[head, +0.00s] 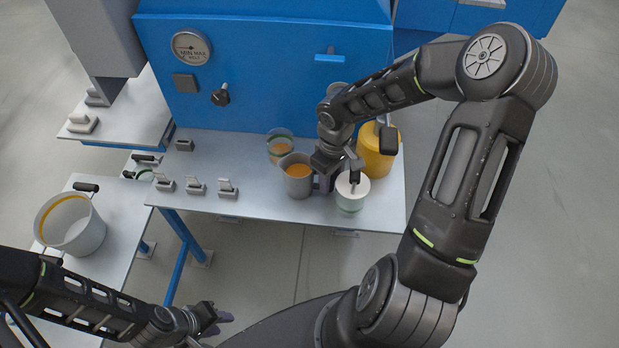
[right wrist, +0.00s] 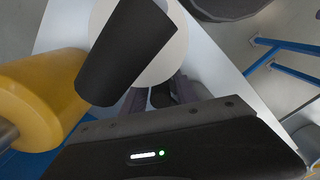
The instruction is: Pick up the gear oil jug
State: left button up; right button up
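No label is readable, so I cannot tell for certain which vessel is the gear oil jug. A yellow jug (head: 376,158) with a black handle stands at the bench's right end; it also shows in the right wrist view (right wrist: 40,95). A white-lidded pot (head: 351,196) with a dark upright handle stands in front of it. A grey mug of orange liquid (head: 297,180) stands to the left. My right gripper (head: 338,172) is low between the mug and the pot, fingers apart, partly hidden by its wrist. My left gripper (head: 216,321) is open and empty, away from the bench.
A glass jar (head: 280,147) stands behind the mug. Several small switches (head: 194,185) line the bench's left part. A large grey pail (head: 70,224) stands on the left table. A blue machine (head: 265,70) closes off the back.

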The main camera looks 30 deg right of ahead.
grip_shut()
dwell(1.1)
